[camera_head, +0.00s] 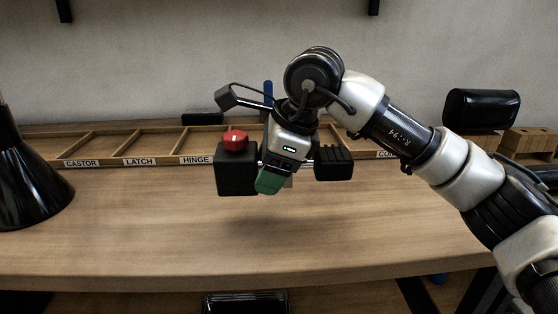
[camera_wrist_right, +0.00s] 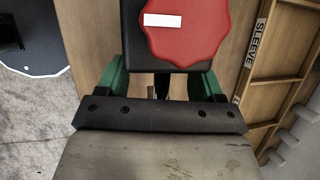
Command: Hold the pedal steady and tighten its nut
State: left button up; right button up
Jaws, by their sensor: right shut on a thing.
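My right gripper (camera_head: 270,181) is in the middle of the head view, above the bench, with green fingers pointing down. It is shut on the pedal, whose dark block (camera_head: 237,175) shows left of the fingers. A red scalloped knob (camera_head: 235,140), perhaps the nut, sits on top of that block. Another black ribbed block (camera_head: 333,164) shows right of the fingers. In the right wrist view the red knob (camera_wrist_right: 190,45) with a white mark lies just beyond the green fingers; the grip itself is partly hidden. My left gripper is not in view.
The wooden bench top (camera_head: 150,235) is clear below the gripper. A divided wooden tray (camera_head: 110,145) with labels such as CASTOR, LATCH and HINGE runs along the back. A black cone-shaped object (camera_head: 25,185) stands at the left. A wooden block (camera_head: 530,141) is at the back right.

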jog(key=shift+w+a+f+b, duration=0.1)
jog(key=shift+w+a+f, duration=0.35)
jog(key=shift+a+f, duration=0.5)
jog(key=shift+w+a+f+b, duration=0.15)
jog(key=shift+w+a+f, duration=0.3)
jog(key=shift+a+f, duration=0.45)
jog(key=shift+w+a+f+b, duration=0.1)
jog(key=shift+w+a+f, duration=0.35)
jog(key=shift+a+f, duration=0.5)
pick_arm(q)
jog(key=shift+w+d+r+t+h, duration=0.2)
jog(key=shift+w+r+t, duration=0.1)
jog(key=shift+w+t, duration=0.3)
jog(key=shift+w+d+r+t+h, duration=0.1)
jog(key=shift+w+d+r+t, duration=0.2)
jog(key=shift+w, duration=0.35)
pick_arm(e)
jog(key=shift+a+r, duration=0.1)
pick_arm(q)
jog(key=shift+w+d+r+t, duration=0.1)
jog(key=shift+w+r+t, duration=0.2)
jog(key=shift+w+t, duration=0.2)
pick_arm(e)
jog(key=shift+f, duration=0.25)
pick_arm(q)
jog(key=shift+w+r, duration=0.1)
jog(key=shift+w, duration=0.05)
pick_arm(e)
jog(key=shift+f, duration=0.1)
